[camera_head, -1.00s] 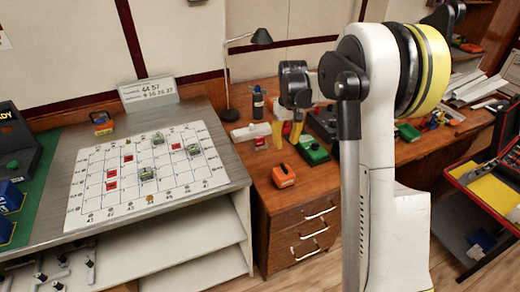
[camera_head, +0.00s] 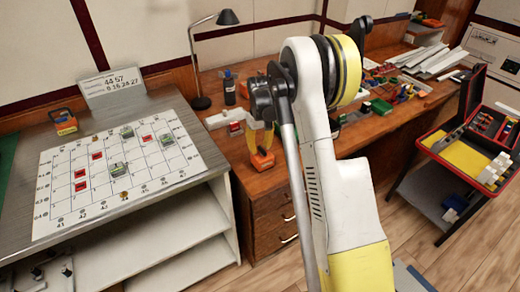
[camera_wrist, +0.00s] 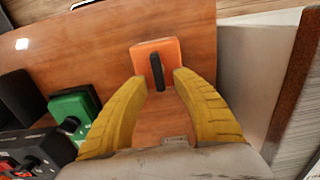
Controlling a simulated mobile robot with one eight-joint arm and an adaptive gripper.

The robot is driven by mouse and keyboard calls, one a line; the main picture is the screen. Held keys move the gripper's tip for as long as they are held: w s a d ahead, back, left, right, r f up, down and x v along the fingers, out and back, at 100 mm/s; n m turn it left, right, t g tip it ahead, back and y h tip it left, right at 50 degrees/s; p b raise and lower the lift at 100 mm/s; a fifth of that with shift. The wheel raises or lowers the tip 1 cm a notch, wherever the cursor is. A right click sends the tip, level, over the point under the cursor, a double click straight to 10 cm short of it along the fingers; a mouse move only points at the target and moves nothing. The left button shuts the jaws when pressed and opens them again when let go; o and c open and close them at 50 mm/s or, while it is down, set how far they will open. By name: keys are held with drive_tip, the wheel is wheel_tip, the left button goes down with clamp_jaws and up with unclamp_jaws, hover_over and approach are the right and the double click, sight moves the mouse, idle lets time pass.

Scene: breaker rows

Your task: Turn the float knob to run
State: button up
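An orange box with a long black knob (camera_wrist: 157,70) on top sits on the wooden desk. The orange box also shows in the head view (camera_head: 263,161), partly behind the fingers. My gripper (camera_wrist: 160,82) is open, its yellow fingers pointing at the box with the knob between their tips; I cannot tell whether they touch it. In the head view the gripper (camera_head: 260,143) is just above the box. A green box (camera_wrist: 76,110) with a black knob stands to the left in the wrist view. No label is readable, so I cannot tell which knob is "float".
A dark device with a knob (camera_wrist: 30,150) is at the lower left of the wrist view. A sloped board with a gridded sheet (camera_head: 115,165) stands left of the desk. A lamp (camera_head: 200,100) and bottle (camera_head: 229,88) stand behind. An open red toolbox (camera_head: 465,150) is at right.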

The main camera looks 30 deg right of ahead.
drive_tip(key=shift+c, duration=0.5)
clamp_jaws()
drive_tip(key=shift+m, duration=0.4)
drive_tip(key=m, duration=0.3)
drive_tip(key=shift+d+m, duration=0.3)
drive_tip(key=shift+m, duration=0.1)
drive_tip(key=m, duration=0.3)
drive_tip(key=m+p, duration=0.1)
drive_tip(key=shift+s+d+m, duration=0.2)
drive_tip(key=shift+d+m, duration=0.05)
drive_tip(key=shift+m, duration=0.05)
drive_tip(key=m, duration=0.4)
drive_tip(key=shift+s+d, duration=0.15)
drive_tip(key=shift+s, duration=0.1)
drive_tip(key=shift+s+d+m, duration=0.1)
drive_tip(key=shift+s+m, duration=0.05)
drive_tip(key=shift+m, duration=0.85)
drive_tip(key=shift+s+m, duration=0.1)
drive_tip(key=shift+m, duration=0.9)
